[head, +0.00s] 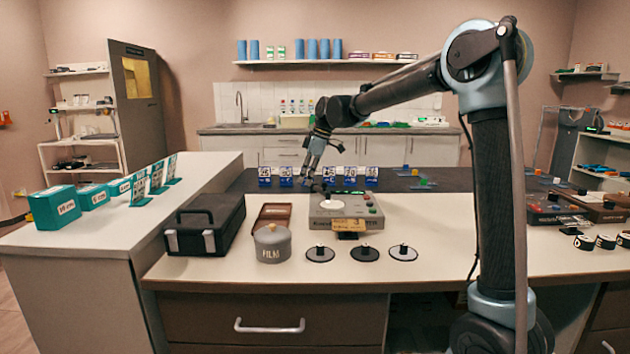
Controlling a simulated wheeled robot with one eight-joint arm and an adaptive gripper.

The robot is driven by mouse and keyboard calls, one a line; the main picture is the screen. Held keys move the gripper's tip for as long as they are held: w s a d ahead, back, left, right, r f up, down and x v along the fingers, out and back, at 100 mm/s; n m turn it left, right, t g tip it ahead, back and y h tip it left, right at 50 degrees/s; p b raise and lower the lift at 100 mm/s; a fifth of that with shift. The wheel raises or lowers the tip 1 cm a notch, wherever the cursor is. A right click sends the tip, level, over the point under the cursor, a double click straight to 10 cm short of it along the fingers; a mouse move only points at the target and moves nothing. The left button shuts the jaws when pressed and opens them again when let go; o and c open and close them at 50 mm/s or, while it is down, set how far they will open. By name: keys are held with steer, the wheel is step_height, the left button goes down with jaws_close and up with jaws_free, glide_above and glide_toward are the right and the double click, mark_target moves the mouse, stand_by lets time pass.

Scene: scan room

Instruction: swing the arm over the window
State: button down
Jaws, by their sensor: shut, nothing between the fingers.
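A grey-green device (368,220) stands on the white counter in the head view. A round white disc, possibly the window (332,205), lies on its top left. A small dark part shows at the disc's back edge; I cannot tell whether it is the swing arm. Red and green buttons sit on the device's right side, and a yellow label marked 3 is at its front. My gripper (306,178) is shut and empty, pointing down above the back left of the device. It looks apart from the device, though the gap is hard to judge.
A grey FILM pot (272,244), a black case (205,225) and a brown tray (272,215) stand left of the device. Blue numbered cards (349,174) stand behind.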

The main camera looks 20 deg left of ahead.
steer(key=v, duration=1)
steer(key=shift+a, duration=0.25)
